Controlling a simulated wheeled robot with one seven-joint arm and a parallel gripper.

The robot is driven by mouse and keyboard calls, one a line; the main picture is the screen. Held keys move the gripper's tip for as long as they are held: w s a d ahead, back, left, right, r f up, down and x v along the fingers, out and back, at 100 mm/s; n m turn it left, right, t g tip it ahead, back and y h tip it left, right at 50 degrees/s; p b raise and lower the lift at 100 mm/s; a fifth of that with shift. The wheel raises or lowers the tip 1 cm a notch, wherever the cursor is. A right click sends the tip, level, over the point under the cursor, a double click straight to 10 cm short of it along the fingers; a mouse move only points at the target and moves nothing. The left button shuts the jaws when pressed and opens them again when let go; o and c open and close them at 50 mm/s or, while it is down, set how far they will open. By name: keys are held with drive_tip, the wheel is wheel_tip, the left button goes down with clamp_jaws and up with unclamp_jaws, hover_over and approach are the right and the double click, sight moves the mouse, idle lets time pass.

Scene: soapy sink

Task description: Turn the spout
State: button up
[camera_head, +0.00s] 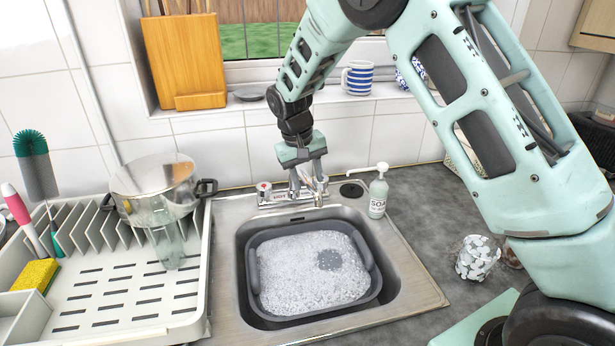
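The chrome tap (272,196) stands at the back edge of the sink (418,290), with a handle at each side of its base. Its spout (319,199) points forward toward the basin and is partly hidden by my gripper. My gripper (307,184) reaches down from above, right at the tap. Its two fingers look spread apart, around or just in front of the spout's upper part. I cannot tell whether either finger touches the spout.
A grey tub (255,310) of suds sits in the sink. A soap bottle (378,195) stands right of the tap. A dish rack (130,300) with a pot (155,185) and a glass (165,240) is at left. A patterned cup (477,258) stands on the right counter.

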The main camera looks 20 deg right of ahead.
drive_tip(key=a+r+b, duration=0.3)
drive_tip(key=r, duration=1.4)
drive_tip(key=shift+a, duration=0.2)
